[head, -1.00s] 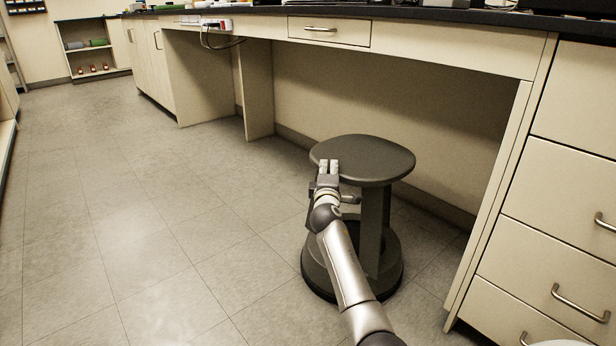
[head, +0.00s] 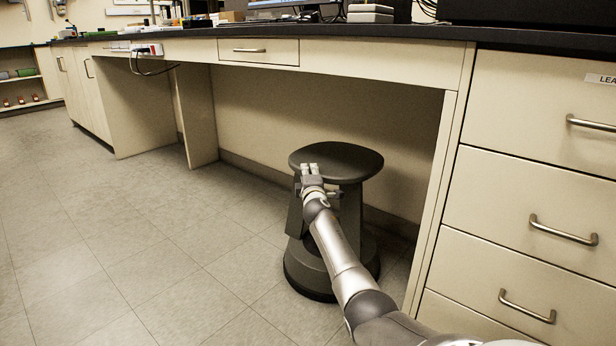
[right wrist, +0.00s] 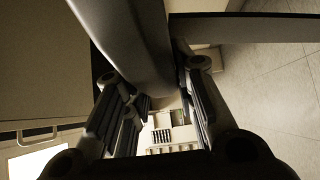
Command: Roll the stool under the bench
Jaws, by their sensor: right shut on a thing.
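The dark grey stool (head: 337,160) stands upright on the floor, in front of or partly within the bench's open knee space. Its round base (head: 310,268) is partly hidden by my right arm. My right gripper (head: 311,170) is shut on the near left edge of the stool's seat. In the right wrist view, a smooth grey part of the stool (right wrist: 135,40) runs between the two fingers. The bench (head: 370,63) has a dark top and pale front, with the knee space below. My left gripper is not in view.
A drawer unit (head: 545,180) with metal handles bounds the knee space on the right. A pale panel (head: 197,115) stands to the left. A power strip with a hanging cable (head: 147,50) is on the bench front. The floor (head: 130,240) at left is clear.

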